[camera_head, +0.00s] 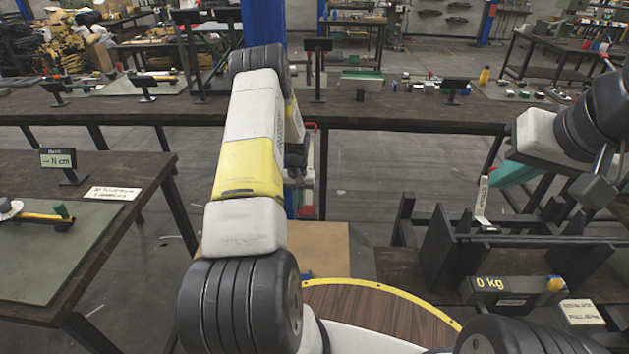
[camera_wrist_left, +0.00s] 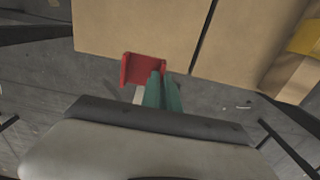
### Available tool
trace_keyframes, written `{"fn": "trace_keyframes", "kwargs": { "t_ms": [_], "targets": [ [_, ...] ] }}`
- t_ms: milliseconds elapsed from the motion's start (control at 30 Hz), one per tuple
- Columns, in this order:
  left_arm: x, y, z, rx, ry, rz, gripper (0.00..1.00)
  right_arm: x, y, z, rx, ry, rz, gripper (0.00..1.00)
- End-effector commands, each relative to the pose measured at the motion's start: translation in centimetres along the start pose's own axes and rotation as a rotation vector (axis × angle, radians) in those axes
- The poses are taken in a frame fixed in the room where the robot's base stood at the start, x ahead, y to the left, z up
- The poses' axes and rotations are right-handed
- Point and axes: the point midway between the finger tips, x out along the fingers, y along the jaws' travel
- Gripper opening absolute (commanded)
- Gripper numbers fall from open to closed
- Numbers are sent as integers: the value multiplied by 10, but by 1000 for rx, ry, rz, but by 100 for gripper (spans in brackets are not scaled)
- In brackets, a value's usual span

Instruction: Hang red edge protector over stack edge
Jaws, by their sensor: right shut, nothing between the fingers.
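The red edge protector (camera_wrist_left: 142,70) is an angled piece in the left wrist view. It lies against the near edge of a cardboard stack (camera_wrist_left: 120,28); whether it touches the cardboard is unclear. My left gripper (camera_wrist_left: 162,78) has its teal fingers close together on the protector's right part. In the head view my left arm covers most of that gripper, and a small red piece (camera_head: 307,212), likely the protector, shows beside the arm. The stack's tan top (camera_head: 330,243) is below it, partly hidden. My right gripper (camera_head: 490,183) is shut and empty at the right.
A dark rack (camera_head: 437,245) and a "0 kg" display (camera_head: 491,283) stand at the right. A table with a green mat (camera_head: 45,260) is at the left. A long workbench (camera_head: 395,110) crosses the back. Open floor (camera_head: 360,180) lies between.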

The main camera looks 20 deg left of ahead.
Motion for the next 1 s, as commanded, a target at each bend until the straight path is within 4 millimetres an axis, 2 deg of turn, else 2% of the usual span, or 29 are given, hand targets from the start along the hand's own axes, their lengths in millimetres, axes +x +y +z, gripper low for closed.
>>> {"fn": "trace_keyframes", "kwargs": {
  "t_ms": [500,700,1000],
  "targets": [
    [50,0,1,0,-1,0,0,0,0,0,0,0,0,0],
    [60,0,2,1,-1,0,0,0,0,0,0,0,0,0],
    [62,0,2,0,0,0,0,0,0,0,0,0,0,0]
  ]
}}
